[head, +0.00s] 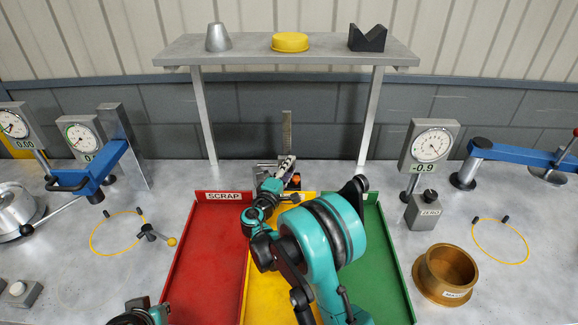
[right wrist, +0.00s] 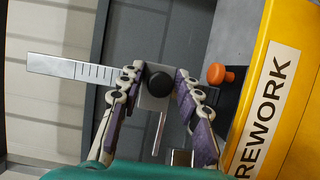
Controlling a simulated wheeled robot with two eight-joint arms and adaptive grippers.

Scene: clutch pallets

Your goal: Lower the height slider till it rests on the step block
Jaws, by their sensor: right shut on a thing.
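The upright scale (head: 287,130) of a height gauge stands behind the coloured trays; it shows sideways in the right wrist view (right wrist: 75,68). The height slider is a grey block with a round black knob (right wrist: 156,84) on this scale. My right gripper (head: 285,170) is shut on the slider, its pads on either side in the right wrist view (right wrist: 160,88). A small metal block (right wrist: 181,158) shows near the lower pad; I cannot tell if it is the step block or touches the slider. A piece of my left arm (head: 140,312) shows at the lower left edge, its jaws unclear.
Red (head: 205,250), yellow (head: 256,300) and green (head: 385,270) trays lie in front of the gauge. An orange knob (right wrist: 217,74) sits beside the slider. A shelf (head: 240,50) stands above, dial gauge (head: 431,145) and brass cup (head: 445,272) at right.

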